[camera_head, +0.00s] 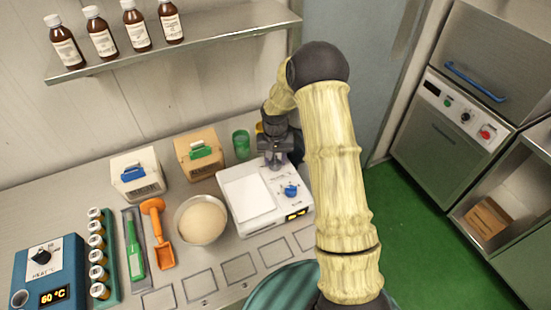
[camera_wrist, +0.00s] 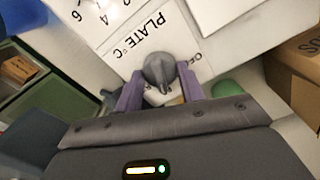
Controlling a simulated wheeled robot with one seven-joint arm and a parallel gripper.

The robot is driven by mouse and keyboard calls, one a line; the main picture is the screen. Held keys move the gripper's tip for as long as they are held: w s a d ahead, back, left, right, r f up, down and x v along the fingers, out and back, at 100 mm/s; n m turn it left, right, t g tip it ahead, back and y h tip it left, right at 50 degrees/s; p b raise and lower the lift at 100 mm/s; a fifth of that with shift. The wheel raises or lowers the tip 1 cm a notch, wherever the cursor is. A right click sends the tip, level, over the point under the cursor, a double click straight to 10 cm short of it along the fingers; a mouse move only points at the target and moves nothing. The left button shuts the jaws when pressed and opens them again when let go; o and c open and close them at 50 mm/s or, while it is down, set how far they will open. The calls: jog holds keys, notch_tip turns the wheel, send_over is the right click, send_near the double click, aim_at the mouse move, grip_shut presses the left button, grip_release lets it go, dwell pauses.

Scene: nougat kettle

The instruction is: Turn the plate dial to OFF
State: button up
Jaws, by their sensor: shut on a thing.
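The white hotplate unit (camera_head: 262,222) stands on the bench, with a pale square plate, a blue knob (camera_head: 290,191) and a lit display on it. My gripper (camera_head: 273,160) is at its back edge, pointing down. In the wrist view the plate dial (camera_wrist: 158,68) is a grey round knob beside the printed "PLATE °C". The purple fingers of my gripper (camera_wrist: 160,92) are shut on the dial, one on each side. Part of "OFF" shows just right of the dial. I cannot clearly tell which mark the dial points to. In the head view my gripper hides the dial.
A green cup (camera_head: 241,144) and a tan box (camera_head: 198,152) stand left of my gripper. A bowl (camera_head: 201,220) sits left of the unit. A shelf with brown bottles (camera_head: 170,22) hangs above. A blue heater (camera_head: 45,270) stands at front left.

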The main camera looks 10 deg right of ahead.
jog(key=shift+n, duration=0.3)
jog(key=n, duration=0.3)
jog(key=shift+b, duration=0.4)
jog(key=n, duration=0.9)
jog(key=shift+r, duration=0.1)
jog(key=n+p, duration=0.1)
jog(key=n, duration=0.4)
jog(key=shift+w+n, duration=0.1)
jog(key=shift+n, duration=0.2)
jog(key=o, duration=1)
jog(key=shift+c, duration=0.2)
